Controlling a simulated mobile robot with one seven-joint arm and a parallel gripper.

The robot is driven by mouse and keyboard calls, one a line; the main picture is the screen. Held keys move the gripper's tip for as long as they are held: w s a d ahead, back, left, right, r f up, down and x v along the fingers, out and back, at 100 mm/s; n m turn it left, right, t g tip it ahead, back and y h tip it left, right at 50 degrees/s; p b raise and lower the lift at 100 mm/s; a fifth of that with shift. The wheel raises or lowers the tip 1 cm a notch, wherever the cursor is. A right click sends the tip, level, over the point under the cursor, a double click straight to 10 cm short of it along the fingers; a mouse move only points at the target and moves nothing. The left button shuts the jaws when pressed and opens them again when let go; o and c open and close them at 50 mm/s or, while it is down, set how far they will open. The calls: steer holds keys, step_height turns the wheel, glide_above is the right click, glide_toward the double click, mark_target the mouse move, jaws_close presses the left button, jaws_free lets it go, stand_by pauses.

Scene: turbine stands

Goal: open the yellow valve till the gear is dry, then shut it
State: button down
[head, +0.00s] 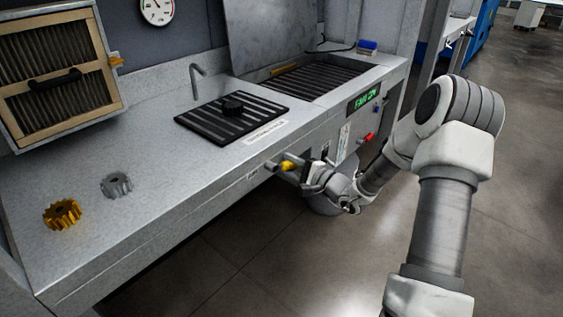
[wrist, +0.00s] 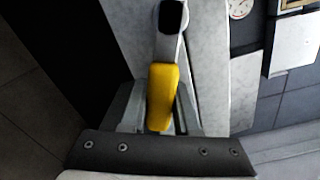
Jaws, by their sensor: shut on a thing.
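The yellow valve handle (head: 288,165) is on the front face of the bench, below the worktop edge. In the wrist view the yellow handle (wrist: 162,95) lies between my fingers, joined to a grey lever with a dark round pivot. My gripper (head: 300,172) is shut on this handle. I cannot tell whether the gear is wet or dry.
A gold gear (head: 62,214) and a grey gear (head: 117,186) lie on the left worktop. A framed filter (head: 55,75) stands behind them. A second grate, a green-lit sign (head: 367,98) and a red handle (head: 368,136) are to the right. A round gauge (head: 157,10) hangs on the wall.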

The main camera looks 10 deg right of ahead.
steer(key=c, duration=0.6)
jaws_free()
steer(key=shift+c, duration=0.2)
steer(key=p+v, duration=0.3)
steer(key=v, duration=1.4)
steer(key=shift+s+d+p, duration=0.15)
steer(key=shift+p, duration=0.15)
